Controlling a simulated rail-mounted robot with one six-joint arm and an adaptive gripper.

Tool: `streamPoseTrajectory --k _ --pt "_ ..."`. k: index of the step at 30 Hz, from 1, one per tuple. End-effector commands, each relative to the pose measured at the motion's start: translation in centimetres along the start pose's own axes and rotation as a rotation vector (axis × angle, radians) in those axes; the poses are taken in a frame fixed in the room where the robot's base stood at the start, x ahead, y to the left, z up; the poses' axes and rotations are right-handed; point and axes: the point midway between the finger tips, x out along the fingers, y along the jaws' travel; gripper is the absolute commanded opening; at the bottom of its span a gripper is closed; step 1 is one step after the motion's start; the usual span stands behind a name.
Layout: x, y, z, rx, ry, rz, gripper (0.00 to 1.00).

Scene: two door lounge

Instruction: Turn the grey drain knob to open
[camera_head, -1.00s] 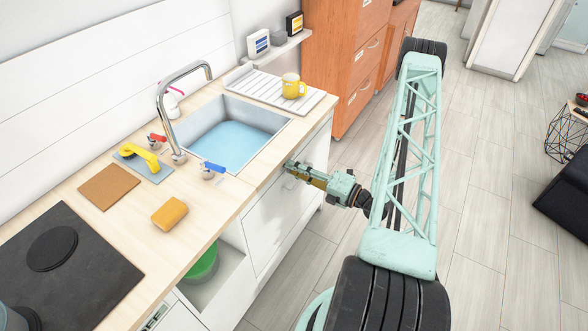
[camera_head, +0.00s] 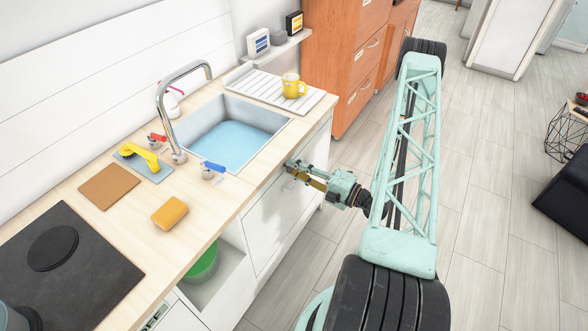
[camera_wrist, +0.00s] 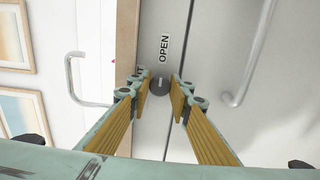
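The round grey drain knob (camera_wrist: 160,87) is on the pale cabinet front, below a vertical OPEN label (camera_wrist: 165,47) in the wrist view. A short light mark shows on its face. My gripper (camera_wrist: 162,80) is open, its fingertips on either side of the knob; I cannot tell whether they touch it. Another label left of the knob is mostly hidden by the left finger. In the head view my gripper (camera_head: 290,168) is at the cabinet front below the sink's front edge, and the knob cannot be made out there. The sink (camera_head: 232,135) holds blue water.
The counter (camera_head: 215,205) overhangs the cabinet front. A red-handled tap and a blue-handled tap (camera_head: 213,168) stand by the sink. Bar handles (camera_wrist: 236,95) flank the knob. A yellow mug (camera_head: 293,86) stands on the draining board.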

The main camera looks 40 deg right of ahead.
Motion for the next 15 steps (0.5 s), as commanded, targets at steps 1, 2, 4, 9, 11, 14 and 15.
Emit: streamPoseTrajectory --k 1,2,4,9,11,14,15 --pt "-0.01 0.00 0.00 0.000 0.000 0.000 0.24" --pt "-0.01 0.00 0.00 0.000 0.000 0.000 0.26" --pt "-0.01 0.00 0.00 0.000 0.000 0.000 0.30" --pt "-0.01 -0.01 0.00 0.000 0.000 0.000 0.30" --pt "-0.01 -0.01 0.00 -0.001 0.000 0.000 0.30" --pt "-0.06 0.00 0.01 -0.001 0.000 0.000 0.30" --pt "-0.11 0.00 0.01 -0.001 0.000 0.000 0.30"
